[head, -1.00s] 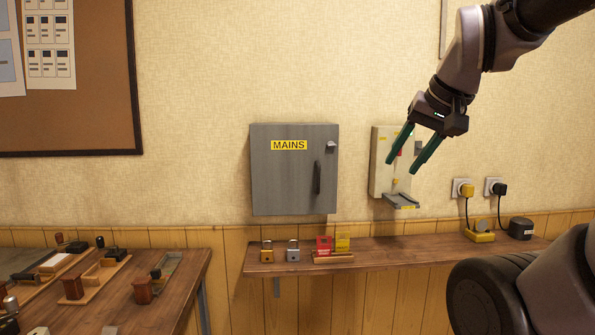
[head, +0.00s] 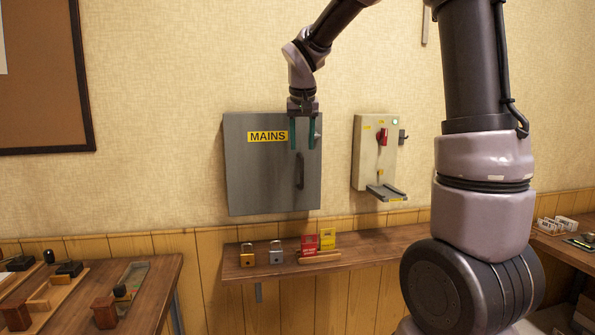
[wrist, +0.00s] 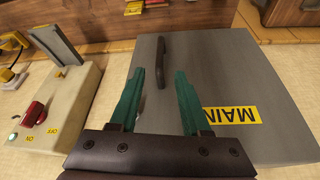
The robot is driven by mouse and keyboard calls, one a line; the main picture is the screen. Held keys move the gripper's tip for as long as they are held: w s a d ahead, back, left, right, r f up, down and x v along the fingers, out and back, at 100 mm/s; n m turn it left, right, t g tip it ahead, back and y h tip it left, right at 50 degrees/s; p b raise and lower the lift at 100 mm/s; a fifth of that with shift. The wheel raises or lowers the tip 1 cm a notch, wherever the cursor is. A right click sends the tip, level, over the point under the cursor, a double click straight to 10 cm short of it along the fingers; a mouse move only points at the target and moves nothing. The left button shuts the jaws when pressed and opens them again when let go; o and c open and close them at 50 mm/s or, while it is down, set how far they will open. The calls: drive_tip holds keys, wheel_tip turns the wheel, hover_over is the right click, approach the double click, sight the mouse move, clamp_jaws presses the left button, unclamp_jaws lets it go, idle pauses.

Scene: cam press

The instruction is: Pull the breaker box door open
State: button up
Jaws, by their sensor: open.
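The grey breaker box marked MAINS (head: 255,185) hangs on the wall, and its door looks shut. Its dark vertical handle (head: 300,171) is at the right side of the door, with a small latch knob (head: 318,135) above it. My gripper (head: 303,148) is open and empty, pointing down in front of the door's upper right, just above the handle. In the wrist view the door (wrist: 215,70) fills the right half, and the handle (wrist: 161,62) lies beyond the fingertips, roughly between them. My gripper (wrist: 162,78) does not touch the handle as far as I can see.
A wooden shelf (head: 375,243) below carries padlocks (head: 247,255) and red and yellow tags (head: 310,243). A bench (head: 150,270) stands at lower left.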

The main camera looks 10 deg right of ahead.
sight(302, 165)
drive_tip(key=x, duration=1)
drive_tip(key=shift+w+f, duration=0.15)
drive_tip(key=shift+f, duration=0.15)
clamp_jaws()
idle(1.0)
